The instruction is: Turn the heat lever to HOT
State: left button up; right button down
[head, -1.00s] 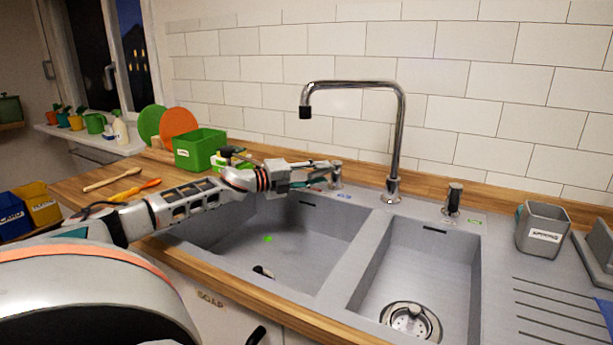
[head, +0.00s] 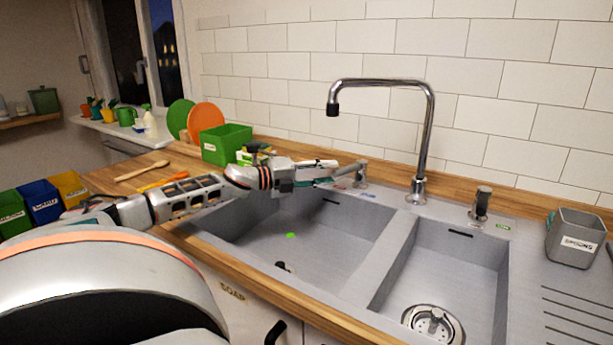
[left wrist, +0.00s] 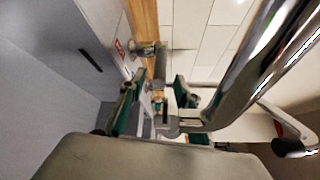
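The heat lever (head: 361,173) is a small metal fitting with a thin arm reaching left, behind the sink to the left of the tall tap. Red and blue marks lie on the rim by it. My left gripper (head: 322,174) is over the back of the left basin, just left of the lever, with its fingers pointing at it. In the left wrist view, the lever (left wrist: 148,49) shows beyond the spread fingers of the left gripper (left wrist: 157,98). A grey bar shows between them; I cannot tell whether they touch it. My right gripper is out of view.
The tall chrome tap (head: 425,140) rises right of the lever; its pipe (left wrist: 265,70) crosses the wrist view closely. A second dark-topped fitting (head: 481,203) stands farther right. A green box (head: 226,145) is behind my arm. A grey spoons holder (head: 576,238) stands right.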

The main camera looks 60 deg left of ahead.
pick_arm(q)
jog(key=v, duration=0.6)
jog(key=shift+f, duration=0.1)
